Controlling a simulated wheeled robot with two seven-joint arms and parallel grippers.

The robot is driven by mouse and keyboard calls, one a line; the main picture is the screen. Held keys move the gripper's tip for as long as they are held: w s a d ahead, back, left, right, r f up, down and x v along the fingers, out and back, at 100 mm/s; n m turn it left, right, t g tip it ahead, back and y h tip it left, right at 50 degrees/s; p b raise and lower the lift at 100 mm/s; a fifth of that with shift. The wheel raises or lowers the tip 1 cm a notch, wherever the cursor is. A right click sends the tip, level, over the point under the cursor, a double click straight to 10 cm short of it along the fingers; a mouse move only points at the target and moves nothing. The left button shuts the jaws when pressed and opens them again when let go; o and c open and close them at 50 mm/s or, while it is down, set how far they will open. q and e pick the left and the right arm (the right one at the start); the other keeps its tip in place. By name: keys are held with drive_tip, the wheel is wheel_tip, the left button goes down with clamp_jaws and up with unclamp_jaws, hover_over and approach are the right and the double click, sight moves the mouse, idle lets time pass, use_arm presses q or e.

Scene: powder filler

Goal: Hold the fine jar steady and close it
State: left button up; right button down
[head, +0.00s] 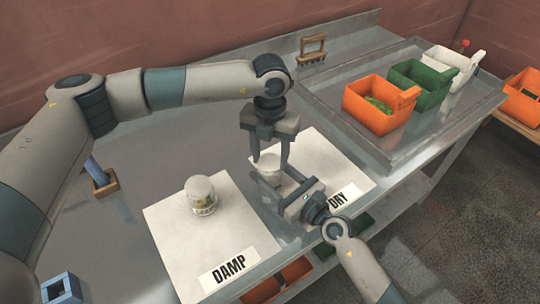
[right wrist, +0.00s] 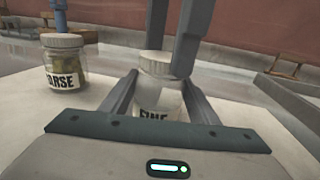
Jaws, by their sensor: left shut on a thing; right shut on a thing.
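The fine jar (right wrist: 160,100), with a white lid (right wrist: 158,66) on its top and a "FINE" label, stands upright on the "DRY" mat (head: 312,155). It also shows in the head view (head: 269,172), partly hidden by the grippers. My right gripper (head: 277,182) is shut on the jar's body from the side, low down. My left gripper (head: 269,158) points down from above, shut on the lid. Whether the lid is fully seated cannot be told.
A second lidded jar (head: 201,196) stands on the "DAMP" mat (head: 168,235), left of my grippers. Orange (head: 372,108), green (head: 412,92) and white (head: 447,62) bins stand in the back-right tray. A wooden brush-like tool (head: 313,50) is at the back.

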use_arm(q)
drive_tip(key=m, duration=1.8)
drive_tip(key=shift+m, duration=0.4)
drive_tip(key=m, duration=0.6)
drive_tip(key=shift+f, duration=0.1)
drive_tip(key=o, duration=1.2)
drive_tip(key=shift+o, duration=0.2)
wheel_tip(320, 180, up, 12)
